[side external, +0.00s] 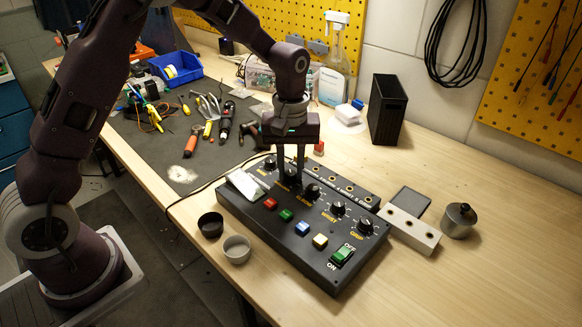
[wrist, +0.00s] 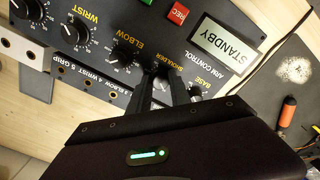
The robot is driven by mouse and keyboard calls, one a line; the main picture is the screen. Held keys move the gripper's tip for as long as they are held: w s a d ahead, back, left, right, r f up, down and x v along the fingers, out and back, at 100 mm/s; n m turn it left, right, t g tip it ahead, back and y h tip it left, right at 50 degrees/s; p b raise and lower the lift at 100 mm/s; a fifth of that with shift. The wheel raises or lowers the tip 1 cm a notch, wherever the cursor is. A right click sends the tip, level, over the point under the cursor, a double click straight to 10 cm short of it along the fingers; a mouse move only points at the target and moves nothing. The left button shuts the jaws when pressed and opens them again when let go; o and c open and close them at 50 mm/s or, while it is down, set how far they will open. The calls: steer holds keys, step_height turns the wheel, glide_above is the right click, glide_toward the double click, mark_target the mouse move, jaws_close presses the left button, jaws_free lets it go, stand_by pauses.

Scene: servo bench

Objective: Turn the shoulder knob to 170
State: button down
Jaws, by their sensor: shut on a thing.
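The black control box (side external: 262,222) sits on the bench with a row of dial knobs. My gripper (side external: 291,178) points straight down over the shoulder knob, between the base knob (side external: 270,163) and the elbow knob (side external: 312,191). In the wrist view the shoulder knob (wrist: 161,83) is between the fingertips, below its SHOULDER label, and my gripper (wrist: 162,78) is shut on it. The fingers hide most of the knob, and its pointer and scale cannot be read. The box display (wrist: 225,47) reads STANDBY.
The wrist knob (side external: 338,208) and grip knob (side external: 365,225) stand further along the row. Coloured buttons and a green switch (side external: 343,254) lie in front. Two small cups (side external: 237,248) stand before the box. A metal block (side external: 408,229) is right of it.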

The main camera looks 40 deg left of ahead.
steer(key=m, duration=0.4)
steer(key=shift+m, duration=0.3)
steer(key=m, duration=0.4)
steer(key=shift+m, duration=0.3)
steer(key=m, duration=0.4)
steer(key=shift+a+m, duration=0.1)
steer(key=shift+m, duration=0.2)
steer(key=m, duration=0.3)
steer(key=shift+w+m, duration=0.1)
steer(key=shift+m, duration=0.2)
steer(key=m, duration=0.4)
steer(key=shift+m, duration=0.3)
steer(key=m, duration=0.8)
steer(key=shift+w+m, duration=0.1)
steer(key=shift+m, duration=2.2)
